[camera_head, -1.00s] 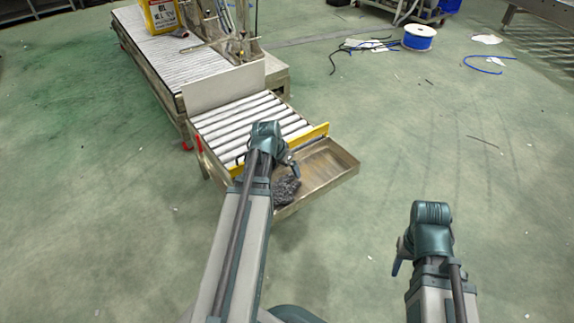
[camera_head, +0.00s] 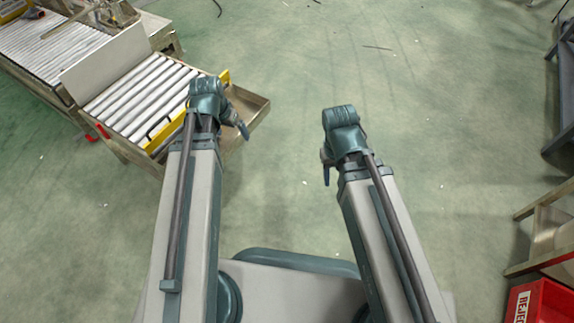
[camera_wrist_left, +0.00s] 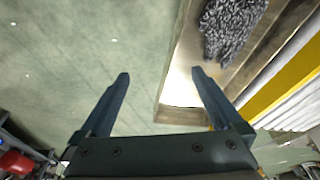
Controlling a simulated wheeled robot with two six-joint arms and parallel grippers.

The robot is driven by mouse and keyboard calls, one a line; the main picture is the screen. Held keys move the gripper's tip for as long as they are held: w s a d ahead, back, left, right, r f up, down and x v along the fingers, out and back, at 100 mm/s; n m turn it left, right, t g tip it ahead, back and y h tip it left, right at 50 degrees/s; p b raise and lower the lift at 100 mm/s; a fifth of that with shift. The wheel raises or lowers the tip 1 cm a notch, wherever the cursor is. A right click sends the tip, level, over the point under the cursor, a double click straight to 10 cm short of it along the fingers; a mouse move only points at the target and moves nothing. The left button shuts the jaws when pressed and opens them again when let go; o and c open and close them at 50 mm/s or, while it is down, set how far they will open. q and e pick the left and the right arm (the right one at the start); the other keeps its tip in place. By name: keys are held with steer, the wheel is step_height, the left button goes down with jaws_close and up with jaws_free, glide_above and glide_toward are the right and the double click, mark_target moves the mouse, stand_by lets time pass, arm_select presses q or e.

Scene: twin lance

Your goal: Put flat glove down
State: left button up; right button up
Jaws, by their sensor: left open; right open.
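A dark grey, mottled glove (camera_wrist_left: 232,25) lies bunched in the metal tray (camera_wrist_left: 185,117) at the end of the roller conveyor, at the top of the left wrist view. In the head view the tray (camera_head: 254,112) shows beside my left wrist, and the glove is hidden behind my arm. My left gripper (camera_head: 238,124) is at the tray's near edge. In the left wrist view its two fingers (camera_wrist_left: 160,73) are spread and empty, with the right finger over the tray's edge. My right gripper (camera_head: 327,168) is open over clear floor; its fingers are mostly hidden.
The roller conveyor (camera_head: 137,97) with a yellow end bar (camera_head: 163,134) stands at the left. A red bin (camera_head: 540,300) and a wood-sided stand (camera_head: 545,235) are at the lower right. The green floor between is clear.

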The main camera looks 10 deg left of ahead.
arm_select(q)
steer(key=s+d+m+g+y, duration=0.1)
steer(key=s+d, duration=0.4)
steer(key=d, duration=0.5)
steer(key=s+d+m+g, duration=0.1)
steer(key=s+d, duration=0.4)
steer(key=d, duration=0.5)
steer(key=shift+s+f+m+g+y, duration=0.2)
steer(key=shift+m+g+y, duration=0.2)
steer(key=shift+g, duration=0.1)
step_height(320, 180, up, 43)
steer(key=p, duration=4.3)
